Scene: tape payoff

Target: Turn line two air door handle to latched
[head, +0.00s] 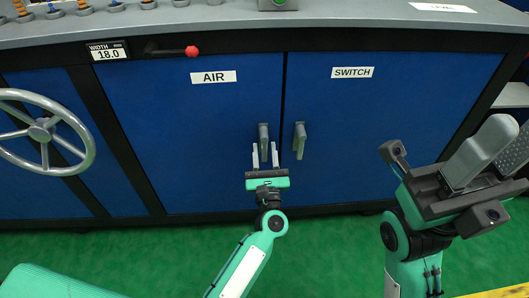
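The blue AIR door (180,120) is closed, with a white label reading AIR. Its grey handle (263,132) hangs upright near the door's right edge. My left gripper (265,153) is at the lower end of this handle, with its two light fingers apart, one on each side of it. I cannot tell whether the fingers touch the handle. My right gripper (506,140) is at the right, close to the camera, with its fingers apart and nothing visible between them. No line number shows on the door.
The SWITCH door (390,125) is beside it, with a slightly tilted grey handle (299,138) close to my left gripper. A handwheel (44,130) is at the left. A red-knobbed lever (190,51) and a width display (108,51) are above. Green floor (330,245) lies in front.

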